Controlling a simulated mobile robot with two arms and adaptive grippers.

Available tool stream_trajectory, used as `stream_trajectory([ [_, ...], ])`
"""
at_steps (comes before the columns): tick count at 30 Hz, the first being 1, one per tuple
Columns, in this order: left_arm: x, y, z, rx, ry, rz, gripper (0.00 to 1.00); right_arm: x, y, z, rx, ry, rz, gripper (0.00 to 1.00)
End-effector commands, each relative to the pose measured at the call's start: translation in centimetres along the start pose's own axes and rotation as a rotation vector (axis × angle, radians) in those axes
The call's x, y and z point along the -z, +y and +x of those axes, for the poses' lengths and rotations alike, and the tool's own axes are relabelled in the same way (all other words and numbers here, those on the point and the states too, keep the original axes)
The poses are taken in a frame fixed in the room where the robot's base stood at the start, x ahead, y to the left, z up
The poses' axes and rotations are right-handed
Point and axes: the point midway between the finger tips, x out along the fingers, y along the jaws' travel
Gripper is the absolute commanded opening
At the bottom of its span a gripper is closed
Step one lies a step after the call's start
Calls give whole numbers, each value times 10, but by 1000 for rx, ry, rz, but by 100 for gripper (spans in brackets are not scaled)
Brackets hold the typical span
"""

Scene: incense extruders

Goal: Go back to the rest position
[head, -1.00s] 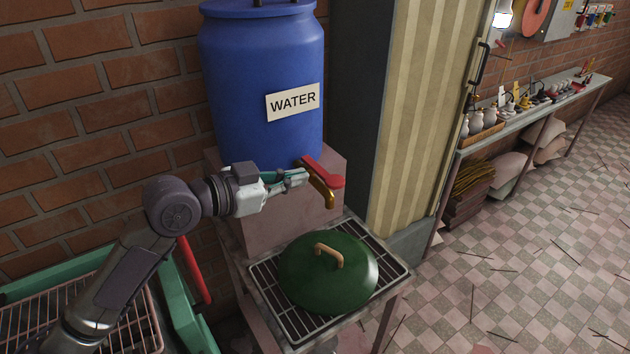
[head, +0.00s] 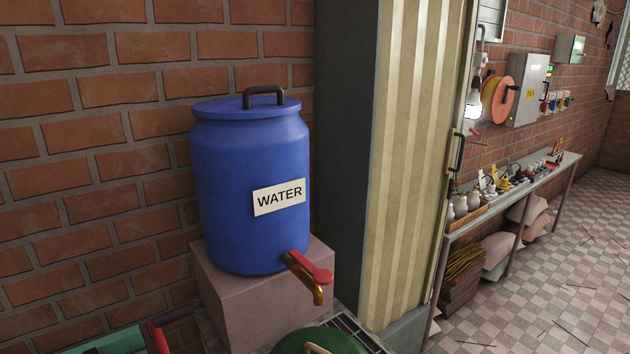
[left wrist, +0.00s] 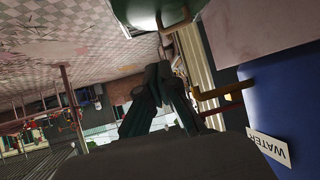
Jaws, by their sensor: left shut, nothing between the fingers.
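My left gripper (left wrist: 158,72) shows in the left wrist view, its dark fingers closed together at the tips with nothing between them. It is out of the head view, apart from perhaps a dark sliver at the bottom left edge. The blue water barrel (head: 250,190) stands on a pinkish block (head: 215,300) in the head view. Its brass tap (head: 305,280) has a red handle (head: 318,273). In the left wrist view the barrel (left wrist: 285,95) is at the right, and the tap is apart from the fingers. My right gripper is in neither view.
A green lid (head: 318,342) on a rack is cut off at the bottom of the head view. A green-rimmed tray (head: 115,342) is at the bottom left. A striped panel (head: 410,170) stands beside the barrel. A long bench (head: 510,190) with small items runs at the right, beside open tiled floor.

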Motion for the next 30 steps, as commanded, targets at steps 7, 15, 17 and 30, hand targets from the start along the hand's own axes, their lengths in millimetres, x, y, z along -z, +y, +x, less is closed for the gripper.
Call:
stream_trajectory([
  [7,-129,33,-34,160,-331,-241,0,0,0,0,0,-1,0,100],
  [15,-210,57,-87,305,-587,-414,0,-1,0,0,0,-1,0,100],
  [17,-224,62,-99,335,-638,-448,0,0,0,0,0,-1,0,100],
  [30,-320,60,-38,344,-728,-478,0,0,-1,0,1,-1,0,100],
])
